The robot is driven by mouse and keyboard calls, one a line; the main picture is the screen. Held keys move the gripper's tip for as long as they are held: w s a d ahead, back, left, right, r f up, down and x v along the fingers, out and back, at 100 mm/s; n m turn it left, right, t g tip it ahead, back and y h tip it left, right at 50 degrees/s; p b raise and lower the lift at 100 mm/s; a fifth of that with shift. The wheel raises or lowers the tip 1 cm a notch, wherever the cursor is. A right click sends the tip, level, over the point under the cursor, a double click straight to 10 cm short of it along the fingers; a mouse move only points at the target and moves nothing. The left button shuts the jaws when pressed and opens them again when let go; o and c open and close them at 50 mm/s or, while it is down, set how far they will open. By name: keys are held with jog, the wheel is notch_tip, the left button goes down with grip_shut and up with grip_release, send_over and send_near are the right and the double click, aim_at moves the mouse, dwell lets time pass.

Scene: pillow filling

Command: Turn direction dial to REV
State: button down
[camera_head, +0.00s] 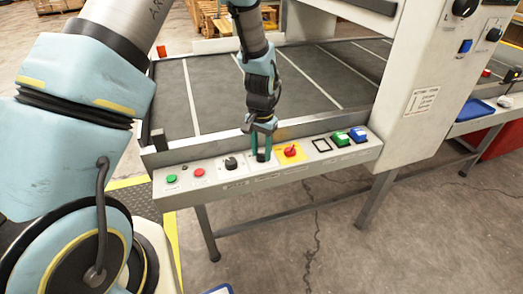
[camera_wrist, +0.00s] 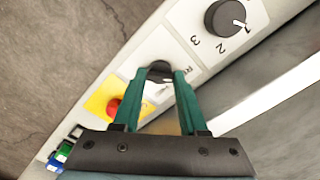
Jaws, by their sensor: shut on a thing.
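The direction dial (camera_wrist: 160,72) is a dark round knob on a white plate in the wrist view, with a pale mark on its near side. My gripper (camera_wrist: 160,82) has its two green fingers on either side of the dial and is shut on it. Lettering beside the dial is partly readable, starting with an R; the rest is too small or hidden, so I cannot tell the exact setting.
A black numbered dial (camera_head: 231,163) sits left of my gripper, with red (camera_head: 198,172) and green (camera_head: 172,178) buttons beyond. A red knob on a yellow plate (camera_head: 291,150) is close on the right, then green (camera_head: 340,139) and blue (camera_head: 357,134) buttons. The dark conveyor bed (camera_head: 220,88) lies behind.

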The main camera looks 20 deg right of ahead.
aim_at(261, 154)
jog(key=shift+c, duration=2.2)
grip_release()
notch_tip(261, 154, up, 11)
jog(key=b, duration=0.1)
